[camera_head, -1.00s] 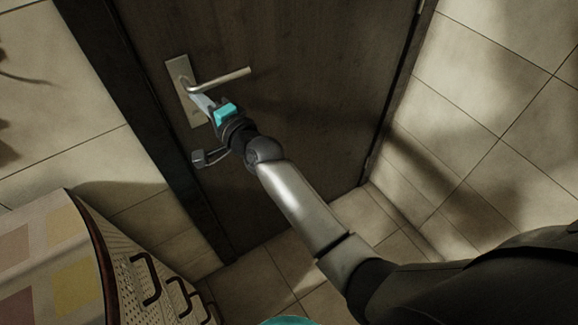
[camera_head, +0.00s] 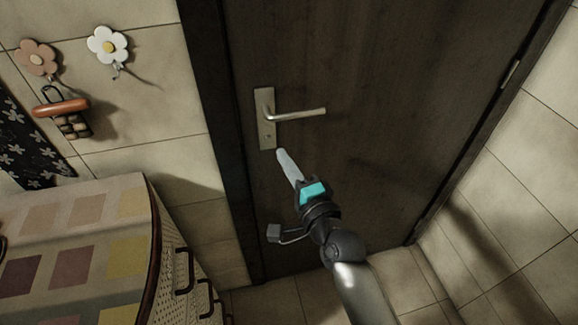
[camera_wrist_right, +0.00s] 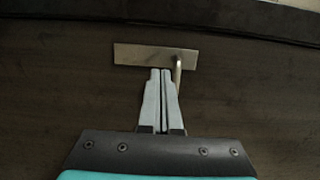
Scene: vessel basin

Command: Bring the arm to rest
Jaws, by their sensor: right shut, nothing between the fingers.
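My right gripper (camera_head: 281,154) is shut and empty, with its fingers pointing at the dark door (camera_head: 390,90). Its fingertips are just below the metal handle plate (camera_head: 265,105) in the head view. The lever handle (camera_head: 300,114) sticks out to the right from the plate, above the gripper. In the right wrist view the closed fingers (camera_wrist_right: 160,72) appear in front of the lower edge of the plate (camera_wrist_right: 140,54), with the lever (camera_wrist_right: 178,72) beside them; I cannot tell whether they touch. My left gripper is out of view.
A cabinet with a checked top (camera_head: 75,235) and dark handles stands at the lower left. Flower-shaped hooks (camera_head: 108,44) and a hanging brush-like item (camera_head: 62,108) are on the tiled wall. A tiled wall (camera_head: 530,150) bounds the right; some floor shows below the door.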

